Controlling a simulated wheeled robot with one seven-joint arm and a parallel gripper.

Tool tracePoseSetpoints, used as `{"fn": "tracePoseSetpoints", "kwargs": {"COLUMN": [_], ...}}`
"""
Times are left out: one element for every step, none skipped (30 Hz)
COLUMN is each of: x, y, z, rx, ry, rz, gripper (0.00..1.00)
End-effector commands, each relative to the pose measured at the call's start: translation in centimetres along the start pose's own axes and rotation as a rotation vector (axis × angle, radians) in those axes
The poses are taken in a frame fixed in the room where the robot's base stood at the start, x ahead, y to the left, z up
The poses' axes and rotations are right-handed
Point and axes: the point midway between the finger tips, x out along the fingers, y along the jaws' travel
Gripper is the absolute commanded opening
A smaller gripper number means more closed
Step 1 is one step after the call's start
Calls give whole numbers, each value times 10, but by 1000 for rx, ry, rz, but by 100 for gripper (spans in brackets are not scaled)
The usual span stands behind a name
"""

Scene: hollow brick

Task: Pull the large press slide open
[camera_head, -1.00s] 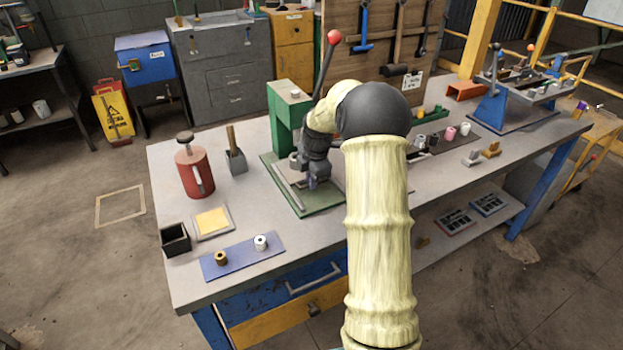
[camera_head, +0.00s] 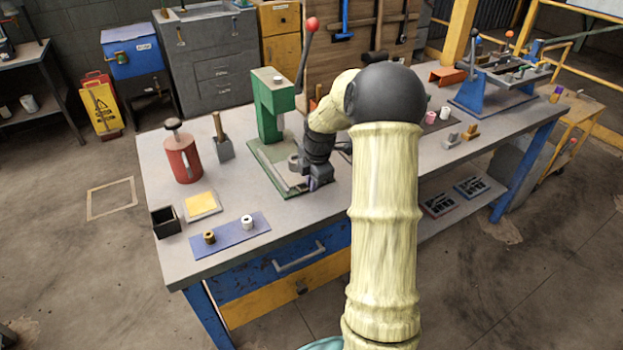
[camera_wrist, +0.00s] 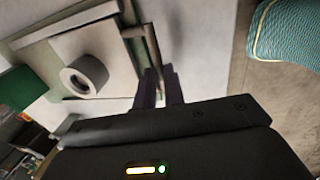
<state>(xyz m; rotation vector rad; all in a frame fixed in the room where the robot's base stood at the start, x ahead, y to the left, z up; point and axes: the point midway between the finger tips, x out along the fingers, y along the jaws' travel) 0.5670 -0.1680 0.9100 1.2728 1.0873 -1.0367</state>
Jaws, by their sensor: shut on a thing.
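The large press (camera_head: 270,108) is green, with a long lever ending in a red ball, and stands on a green base on the bench. Its pale slide plate (camera_wrist: 52,62) carries a grey ring-shaped part (camera_wrist: 85,76), and this ring also shows in the head view (camera_head: 293,161). My gripper (camera_head: 316,184) is at the slide's near right end. In the wrist view my gripper (camera_wrist: 160,78) is shut on the slide's brownish bar handle (camera_wrist: 138,32). The exact grip is partly hidden by the fingers. My arm hides part of the bench to the right.
On the bench (camera_head: 170,259) left of the press are a red can (camera_head: 182,160), a grey holder (camera_head: 222,149), a black box (camera_head: 166,221), a yellow-topped tray (camera_head: 201,205) and a blue mat (camera_head: 225,240) with two small cylinders. A blue fixture (camera_head: 495,85) stands far right.

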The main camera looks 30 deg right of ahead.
Motion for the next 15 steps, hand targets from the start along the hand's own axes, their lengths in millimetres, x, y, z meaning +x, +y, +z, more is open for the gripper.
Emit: {"fn": "tracePoseSetpoints", "kwargs": {"x": [0,0,0,0,0,0,0,0,0,0,0,0,0,0,-1], "y": [1,1,1,1,2,2,2,2,2,2,2,2,1,1,1], "z": [2,2,2,2,2,1,1,1,1,1,1,1,1,2,3], "rx": [0,-1,-2,-2,-2,-2,-2,-2,-3,-3,-3,-3,-2,-1,1], "ry": [-6,-6,-6,-6,-6,-6,-6,-5,-5,-5,-5,-4,-4,-4,-5], "rz": [3,3,4,4,4,4,4,4,4,4,4,3,3,3,3], "gripper": [0,0,0,0,15,22,28,33,33,33,33,33,33,33,33]}}
